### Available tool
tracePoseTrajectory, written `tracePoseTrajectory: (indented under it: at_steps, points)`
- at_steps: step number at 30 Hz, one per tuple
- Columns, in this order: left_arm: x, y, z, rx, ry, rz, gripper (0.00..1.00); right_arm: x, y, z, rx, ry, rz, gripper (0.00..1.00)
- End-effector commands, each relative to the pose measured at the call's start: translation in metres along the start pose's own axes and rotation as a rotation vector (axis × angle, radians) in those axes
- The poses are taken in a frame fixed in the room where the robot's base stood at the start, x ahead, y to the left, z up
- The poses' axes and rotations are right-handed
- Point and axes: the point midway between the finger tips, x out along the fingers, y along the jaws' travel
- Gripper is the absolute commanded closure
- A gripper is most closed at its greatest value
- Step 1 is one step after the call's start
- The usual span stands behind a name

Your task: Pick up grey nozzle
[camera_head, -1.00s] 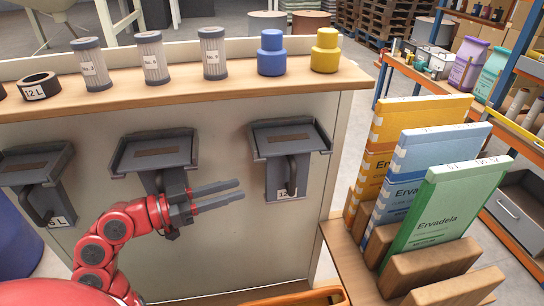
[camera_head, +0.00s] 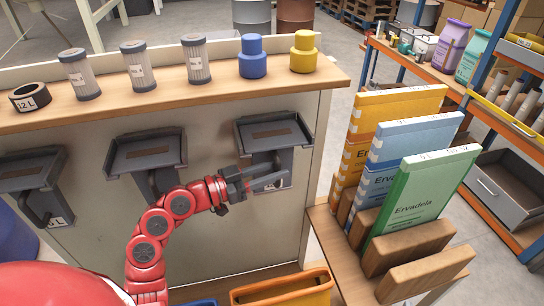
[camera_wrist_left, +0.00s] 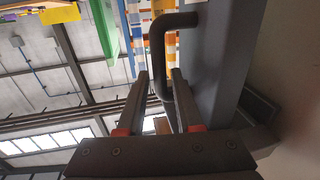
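Three grey nozzles with tray-like tops and bent handles hang on the front panel: a left one (camera_head: 28,172), a middle one (camera_head: 146,152) and a right one (camera_head: 275,132). My left gripper (camera_head: 272,177) is at the right nozzle's handle, covering part of its lower body and label. In the left wrist view a bent grey handle (camera_wrist_left: 158,45) runs down between the two fingers (camera_wrist_left: 158,100), which stand apart on either side of it. Whether they touch the handle cannot be told. My right gripper is in neither view.
Above the nozzles a wooden shelf (camera_head: 110,108) carries a black ring (camera_head: 30,96), several grey filter cartridges, a blue cap (camera_head: 252,57) and a yellow cap (camera_head: 303,52). Ervadela sacks (camera_head: 420,200) stand in a wooden rack at the right. An orange bin (camera_head: 285,290) sits below.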

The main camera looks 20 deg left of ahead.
Motion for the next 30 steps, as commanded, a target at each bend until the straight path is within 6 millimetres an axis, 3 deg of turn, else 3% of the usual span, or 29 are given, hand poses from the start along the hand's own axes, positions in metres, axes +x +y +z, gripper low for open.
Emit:
tracePoseTrajectory:
  at_steps: [3, 9, 18, 20, 24, 30]
  points:
    - [0.017, 0.000, -0.004, 0.000, -0.002, 0.004, 0.66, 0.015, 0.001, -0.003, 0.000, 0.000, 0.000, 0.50]
    - [0.040, -0.002, -0.002, 0.000, 0.000, 0.002, 0.66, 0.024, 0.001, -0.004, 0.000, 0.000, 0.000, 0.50]
    - [0.044, -0.003, 0.000, 0.002, 0.000, -0.001, 0.66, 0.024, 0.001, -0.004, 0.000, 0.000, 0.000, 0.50]
    - [0.044, -0.003, 0.000, 0.002, 0.000, -0.001, 0.73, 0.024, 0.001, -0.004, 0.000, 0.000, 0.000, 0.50]
    - [0.044, -0.003, 0.000, 0.001, 0.000, -0.001, 0.98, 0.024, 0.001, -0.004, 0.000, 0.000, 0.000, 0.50]
    - [0.043, -0.003, 0.000, 0.002, 0.000, -0.001, 1.00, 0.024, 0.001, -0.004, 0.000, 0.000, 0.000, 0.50]
